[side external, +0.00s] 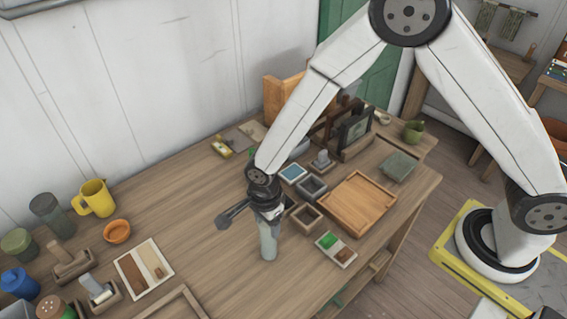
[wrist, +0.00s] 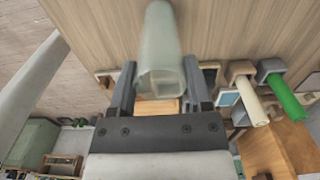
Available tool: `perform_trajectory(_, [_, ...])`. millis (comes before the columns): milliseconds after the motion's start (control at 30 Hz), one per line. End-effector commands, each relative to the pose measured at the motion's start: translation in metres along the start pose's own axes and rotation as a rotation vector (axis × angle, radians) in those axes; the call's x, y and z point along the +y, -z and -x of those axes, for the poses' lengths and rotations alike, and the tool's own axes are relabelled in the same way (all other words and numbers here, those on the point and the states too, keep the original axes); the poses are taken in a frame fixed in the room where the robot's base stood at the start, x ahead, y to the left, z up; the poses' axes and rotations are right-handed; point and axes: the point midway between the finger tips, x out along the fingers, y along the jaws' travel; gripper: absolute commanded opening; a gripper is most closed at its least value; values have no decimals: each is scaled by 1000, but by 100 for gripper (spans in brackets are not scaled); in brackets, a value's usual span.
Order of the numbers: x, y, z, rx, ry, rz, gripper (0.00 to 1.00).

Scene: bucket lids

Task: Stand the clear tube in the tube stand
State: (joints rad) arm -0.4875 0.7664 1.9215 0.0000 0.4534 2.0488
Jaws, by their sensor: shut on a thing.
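My gripper (wrist: 160,82) is shut on the clear tube (wrist: 161,40), a pale, see-through cylinder. In the side view my gripper (side external: 268,211) holds the tube (side external: 267,243) about upright, low over the table, left of the small square holders. I cannot tell whether its lower end touches the wood. A small brown square holder with a dark opening (side external: 306,216) lies right of the tube and looks empty. I cannot tell for sure whether it is the tube stand. In the wrist view, brown blocks to the right bear a white tube (wrist: 252,103) and a green tube (wrist: 287,98).
A grey square holder (side external: 312,187), a wooden tray (side external: 357,203) and a small tray with green and brown pieces (side external: 336,250) lie to the right. A yellow mug (side external: 95,198) and an orange bowl (side external: 117,232) stand left.

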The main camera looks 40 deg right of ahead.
Motion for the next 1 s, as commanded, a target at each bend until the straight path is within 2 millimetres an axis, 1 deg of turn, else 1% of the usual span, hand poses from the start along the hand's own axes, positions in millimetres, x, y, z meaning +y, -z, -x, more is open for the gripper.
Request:
perform_trajectory(800, [0, 0, 50, -1, 2, 0, 0])
perform_trajectory(1000, [0, 0, 58, 0, 0, 0, 0])
